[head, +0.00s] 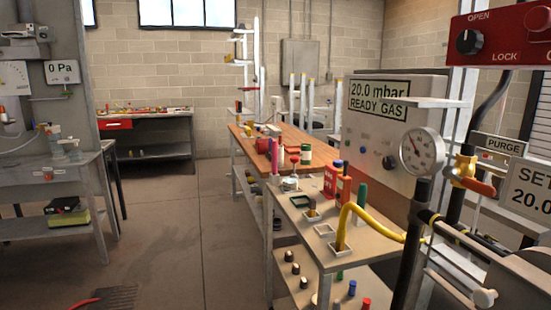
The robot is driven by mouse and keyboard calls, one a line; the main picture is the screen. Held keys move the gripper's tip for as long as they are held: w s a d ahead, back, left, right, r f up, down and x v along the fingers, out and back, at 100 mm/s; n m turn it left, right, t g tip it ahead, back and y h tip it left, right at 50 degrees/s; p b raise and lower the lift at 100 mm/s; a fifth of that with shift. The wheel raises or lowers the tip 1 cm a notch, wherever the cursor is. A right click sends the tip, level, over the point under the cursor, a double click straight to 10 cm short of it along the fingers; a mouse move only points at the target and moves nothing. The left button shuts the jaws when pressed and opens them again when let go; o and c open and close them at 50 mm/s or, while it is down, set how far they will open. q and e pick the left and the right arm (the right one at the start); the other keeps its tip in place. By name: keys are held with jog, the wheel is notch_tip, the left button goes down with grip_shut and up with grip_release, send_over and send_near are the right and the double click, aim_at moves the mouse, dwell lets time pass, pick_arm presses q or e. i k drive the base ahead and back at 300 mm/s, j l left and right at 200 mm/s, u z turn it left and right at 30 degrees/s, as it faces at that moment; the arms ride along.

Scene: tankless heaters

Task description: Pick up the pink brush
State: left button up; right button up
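A slim pink upright object (274,157) stands at the near end of the long wooden-topped bench (306,146), in the middle of the head view. It is the only clearly pink thing I see, but it is too small to tell whether it is the brush. Neither of my grippers shows in the head view.
A near worktable (375,252) with a yellow hose (368,213) stands at centre right. A gas panel (385,130) and pipework fill the right side. A grey side table (45,176) is on the left. Open floor (190,235) lies between.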

aim_at(274, 145)
jog(key=i+j+z, duration=0.35)
jog(key=i+j, duration=0.75)
jog(key=i, duration=0.1)
